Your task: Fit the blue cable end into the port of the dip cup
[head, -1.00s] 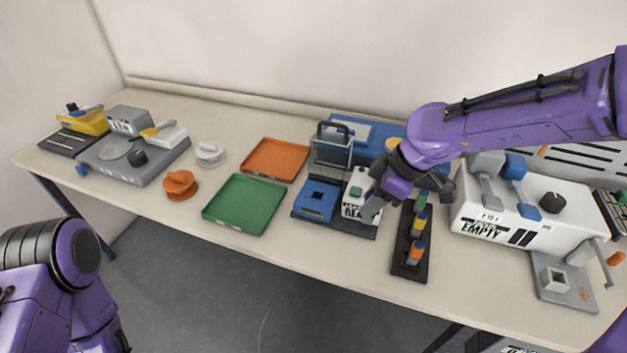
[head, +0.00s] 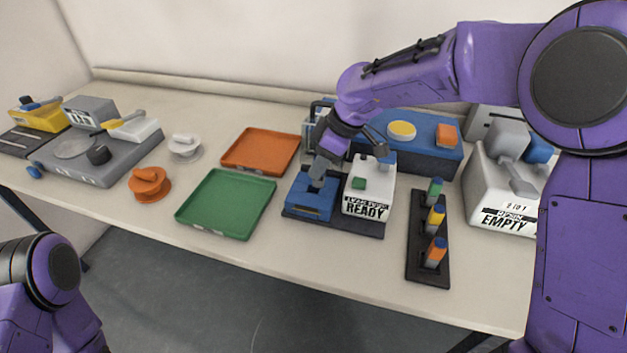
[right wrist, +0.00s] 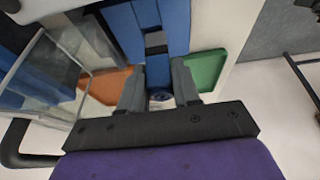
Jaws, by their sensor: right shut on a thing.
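I cannot make out a blue cable end or a dip cup by sight in either view. My right gripper (head: 316,182) points down at the blue slotted block (head: 306,207), left of the white box marked READY (head: 368,190). The blue block (right wrist: 177,25) lies beyond the fingertips there. Whether the held thing touches the block is hidden. My left gripper is not in view; only part of that arm shows at lower left.
A green tray (head: 262,192) and an orange tray (head: 288,140) lie left of the block. A black rack (head: 430,272) with coloured pegs and a white machine marked EMPTY (head: 495,185) stand to the right. A clear-walled frame (right wrist: 62,65) is close beside the right gripper.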

